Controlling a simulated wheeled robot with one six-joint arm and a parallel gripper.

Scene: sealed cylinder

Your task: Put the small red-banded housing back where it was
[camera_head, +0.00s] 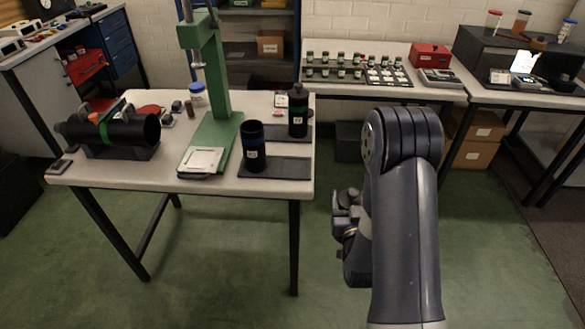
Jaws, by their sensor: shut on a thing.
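I see no red-banded housing that I can make out. My gripper (346,205) is partly in view left of my arm, over the green floor right of the near table. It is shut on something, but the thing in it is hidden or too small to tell. A large black cylinder (132,130) with a green band lies in a cradle.
The back bench holds a rack of small parts (335,72) and a red box (430,56). Open green floor (235,240) surrounds the near table.

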